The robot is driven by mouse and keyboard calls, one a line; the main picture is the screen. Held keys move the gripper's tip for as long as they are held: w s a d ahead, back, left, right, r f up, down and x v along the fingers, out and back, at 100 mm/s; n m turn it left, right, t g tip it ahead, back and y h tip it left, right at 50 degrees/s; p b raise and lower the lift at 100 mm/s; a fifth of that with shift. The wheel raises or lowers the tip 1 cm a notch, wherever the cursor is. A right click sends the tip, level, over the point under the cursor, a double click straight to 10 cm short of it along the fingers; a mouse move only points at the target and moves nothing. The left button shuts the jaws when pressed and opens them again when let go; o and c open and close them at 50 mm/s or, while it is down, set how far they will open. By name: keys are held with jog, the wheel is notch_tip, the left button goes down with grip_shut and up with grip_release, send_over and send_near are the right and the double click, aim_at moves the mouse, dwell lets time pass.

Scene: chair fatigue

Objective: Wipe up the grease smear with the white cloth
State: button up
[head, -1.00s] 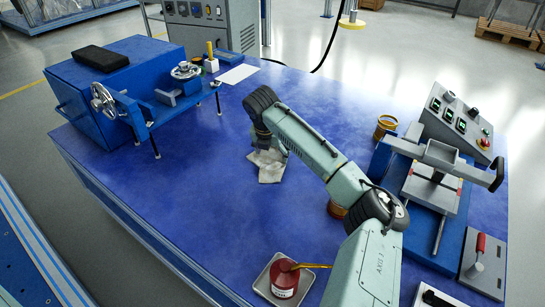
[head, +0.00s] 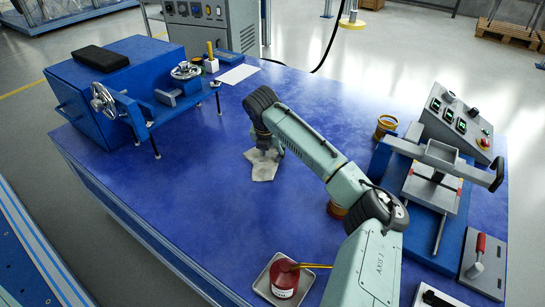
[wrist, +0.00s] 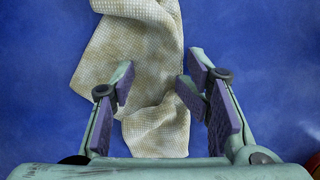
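The white cloth (head: 263,166) lies crumpled on the blue tabletop left of my arm, under my gripper (head: 265,142). In the wrist view the off-white, waffle-textured cloth (wrist: 130,45) looks stained yellowish. It runs between the two fingers of my gripper (wrist: 158,84) and spreads out above and below them. I cannot make out a grease smear on the tabletop. Whatever is under the cloth is hidden.
The blue table (head: 210,220) is clear around the cloth. A blue machine with handwheels (head: 100,95) stands at the left. A red can (head: 284,280) sits on a tray in front. A press fixture (head: 435,185) and control box (head: 460,118) stand right. Amber jars (head: 386,125) are near my arm.

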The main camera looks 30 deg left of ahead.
jog(key=shift+f, duration=0.1)
grip_shut()
dwell(0.7)
jog(key=shift+d+f, duration=0.1)
dwell(0.7)
jog(key=shift+s, duration=0.1)
notch_tip(320, 180, up, 12)
jog(key=p, duration=1.1)
